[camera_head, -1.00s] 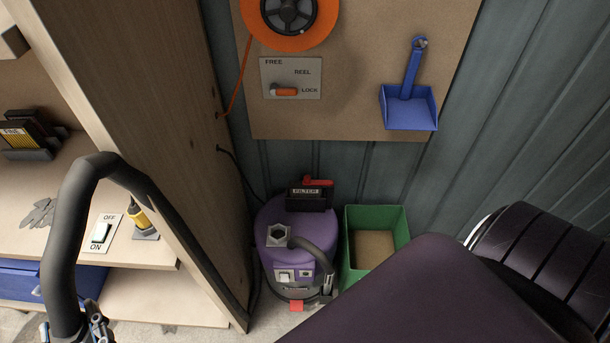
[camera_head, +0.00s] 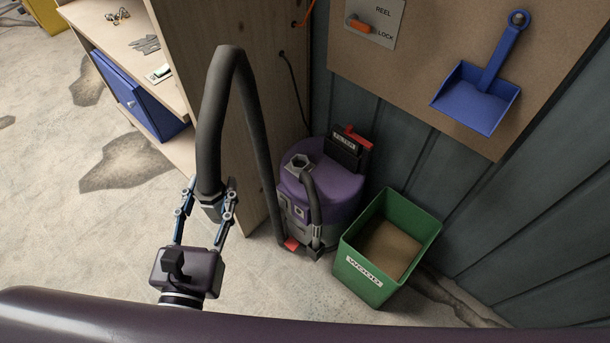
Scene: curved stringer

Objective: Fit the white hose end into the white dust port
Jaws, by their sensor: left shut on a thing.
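My left gripper (camera_head: 208,198) is shut on the end of a thick black hose, at a collar (camera_head: 212,208) that looks grey rather than clearly white. The hose (camera_head: 218,110) rises from the gripper, bends over in a high loop and runs down to the floor by a purple vacuum (camera_head: 325,190). The mouth of the hose end is hidden by the gripper. No white dust port can be made out in this view. My right gripper is not in view.
A green bin (camera_head: 360,262) labelled WOOD stands right of the vacuum. A wooden shelf unit (camera_head: 160,50) with a blue cabinet (camera_head: 135,95) is behind the hose. A blue dustpan (camera_head: 478,95) hangs on the wall board. Bare concrete floor (camera_head: 60,230) lies open at left.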

